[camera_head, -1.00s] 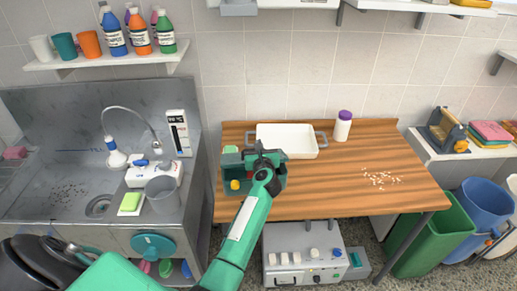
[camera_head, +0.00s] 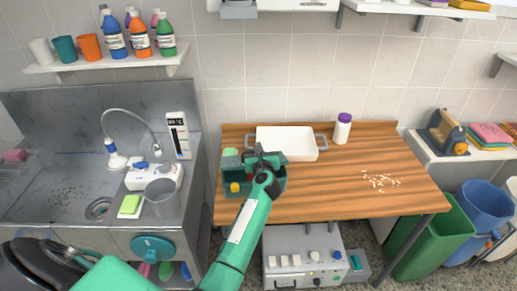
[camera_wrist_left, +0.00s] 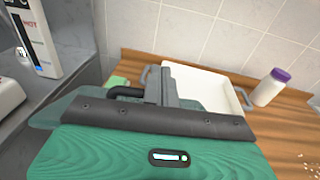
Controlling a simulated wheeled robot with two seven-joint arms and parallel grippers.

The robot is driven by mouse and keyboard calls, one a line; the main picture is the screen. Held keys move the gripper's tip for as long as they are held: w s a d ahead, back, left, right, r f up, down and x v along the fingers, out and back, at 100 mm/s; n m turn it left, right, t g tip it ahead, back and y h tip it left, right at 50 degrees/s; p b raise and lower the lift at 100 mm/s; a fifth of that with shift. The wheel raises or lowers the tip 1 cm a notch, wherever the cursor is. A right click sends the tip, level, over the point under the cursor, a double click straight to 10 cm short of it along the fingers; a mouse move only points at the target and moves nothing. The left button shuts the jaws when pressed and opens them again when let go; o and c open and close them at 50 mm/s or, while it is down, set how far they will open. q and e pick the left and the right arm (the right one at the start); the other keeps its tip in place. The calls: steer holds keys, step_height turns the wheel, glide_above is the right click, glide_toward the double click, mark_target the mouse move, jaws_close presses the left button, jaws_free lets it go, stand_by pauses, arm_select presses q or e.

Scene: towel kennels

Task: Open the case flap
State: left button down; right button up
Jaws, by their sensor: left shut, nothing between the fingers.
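The case (camera_head: 226,178) is a dark teal-green box with a yellow part on its front. It stands at the left end of the wooden table. My left gripper (camera_head: 263,157) is over the case's upper right part, shut and empty; my arm covers the case's right side. In the left wrist view, the shut grey fingers (camera_wrist_left: 162,85) are beside a black loop-shaped handle (camera_wrist_left: 124,91), with teal case surface (camera_wrist_left: 60,104) to the left. I cannot tell whether the fingers touch it, nor how far the flap is raised. My right gripper is not in view.
A white tray (camera_head: 287,132) with grey handles stands just behind the case. A white bottle with a purple cap (camera_head: 342,128) stands to its right. Small pale bits (camera_head: 380,181) lie on the table's right. The table's middle is clear. A metal sink (camera_head: 60,195) is on the left.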

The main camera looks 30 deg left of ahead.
arm_select(q)
steer(key=shift+s+d+f, duration=0.1)
steer(key=shift+s+d, duration=0.25)
steer(key=shift+s, duration=0.05)
steer(key=s+d+f+g+b, duration=0.15)
steer(key=s+d+b, duration=0.6)
steer(key=b, duration=0.85)
steer(key=shift+h, duration=0.4)
steer(key=x, duration=0.3)
steer(key=p+x, duration=0.1)
steer(key=x, duration=0.2)
steer(key=s+a+x, duration=0.1)
steer(key=x, duration=0.2)
steer(key=shift+a, duration=0.1)
steer(key=shift+w, duration=0.2)
